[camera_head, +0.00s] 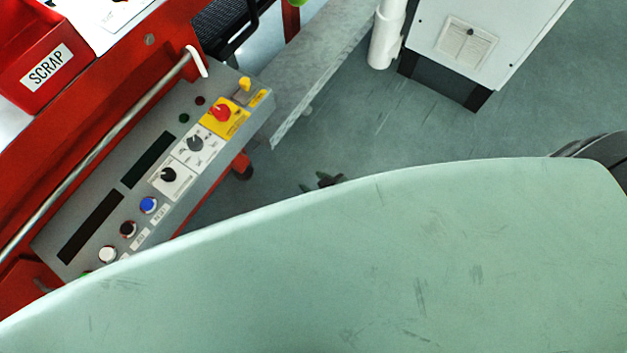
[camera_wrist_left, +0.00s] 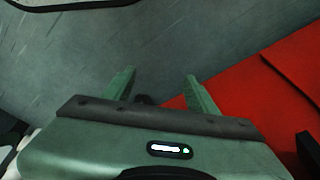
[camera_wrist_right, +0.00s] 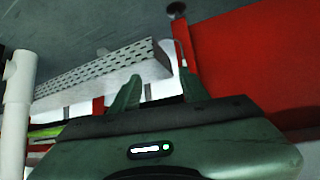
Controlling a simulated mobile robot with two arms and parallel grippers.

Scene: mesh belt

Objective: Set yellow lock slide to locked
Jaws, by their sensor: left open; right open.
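The yellow lock slide (camera_head: 245,84) is a small yellow knob at the upper right end of the grey control panel (camera_head: 220,149), beside a small yellow label (camera_head: 258,98). Its setting is too small to read. In the right wrist view my right gripper (camera_wrist_right: 160,82) is open and empty, with a red machine part ahead of it. In the head view only small dark tips show past my green body, below the panel's right side. In the left wrist view my left gripper (camera_wrist_left: 158,76) is open and empty. Neither gripper touches the slide.
The panel also carries a red knob (camera_head: 221,112) on a yellow plate, black rotary knobs (camera_head: 168,175) and a blue button (camera_head: 148,204). A metal rail (camera_head: 100,150) runs along its left. A red SCRAP bin (camera_head: 40,60) and a white cabinet (camera_head: 470,45) stand farther back.

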